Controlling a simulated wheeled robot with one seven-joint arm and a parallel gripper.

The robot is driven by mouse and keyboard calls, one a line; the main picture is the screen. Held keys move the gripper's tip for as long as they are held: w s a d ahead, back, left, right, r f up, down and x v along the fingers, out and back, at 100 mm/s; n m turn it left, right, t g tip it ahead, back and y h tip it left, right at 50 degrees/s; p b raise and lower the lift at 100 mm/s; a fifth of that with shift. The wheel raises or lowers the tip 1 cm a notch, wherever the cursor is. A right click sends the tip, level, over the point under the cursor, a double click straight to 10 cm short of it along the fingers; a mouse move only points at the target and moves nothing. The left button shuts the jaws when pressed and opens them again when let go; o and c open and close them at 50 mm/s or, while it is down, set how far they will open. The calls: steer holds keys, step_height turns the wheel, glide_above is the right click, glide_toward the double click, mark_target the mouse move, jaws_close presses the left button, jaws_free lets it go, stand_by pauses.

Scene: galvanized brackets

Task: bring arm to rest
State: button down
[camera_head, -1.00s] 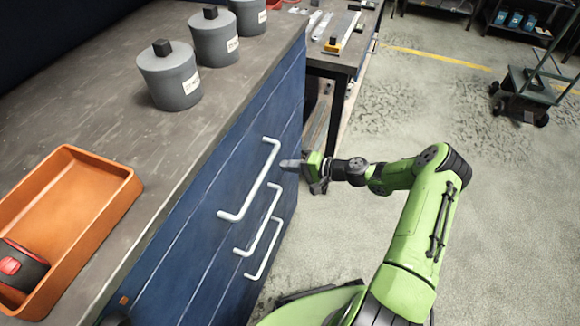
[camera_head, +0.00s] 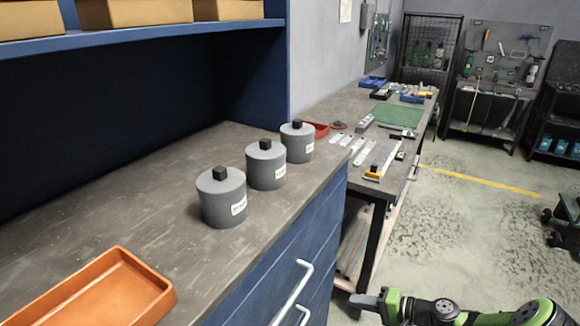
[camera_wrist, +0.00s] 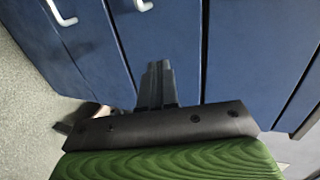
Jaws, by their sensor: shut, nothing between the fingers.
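My gripper (camera_head: 364,301) shows at the bottom of the head view, beside the blue drawer cabinet (camera_head: 290,262) and near its white handles. In the wrist view its two dark fingers (camera_wrist: 158,72) lie together, shut with nothing between them. The blue cabinet fronts (camera_wrist: 165,35) are in front of the fingers in that view. My green arm (camera_head: 500,316) runs along the bottom right edge of the head view, and most of it is out of view.
Three grey lidded canisters (camera_head: 223,205) and an orange tray (camera_head: 155,290) stand on the counter (camera_head: 130,190). A workbench (camera_head: 345,108) with metal brackets and tools stands behind. A cart (camera_head: 568,215) is at the far right. The floor (camera_head: 440,225) between is clear.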

steer(key=s+a+r+n+g+h, duration=0.5)
steer(key=a+r, duration=0.1)
steer(key=r, duration=0.3)
steer(key=s+a+r+n+t+h, duration=0.1)
steer(key=s+r+t+h, duration=0.15)
steer(key=s+r, duration=0.75)
steer(key=s+a+r+n+t+h, duration=0.1)
steer(key=s+r+h, duration=0.3)
steer(key=s+r, duration=0.55)
step_height(320, 180, up, 9)
steer(key=s+p, duration=0.2)
steer(key=p, duration=1)
steer(key=shift+s+r+g, duration=0.15)
steer(key=shift+s+g, duration=0.05)
steer(key=shift+g, duration=0.15)
steer(key=shift+a, duration=0.15)
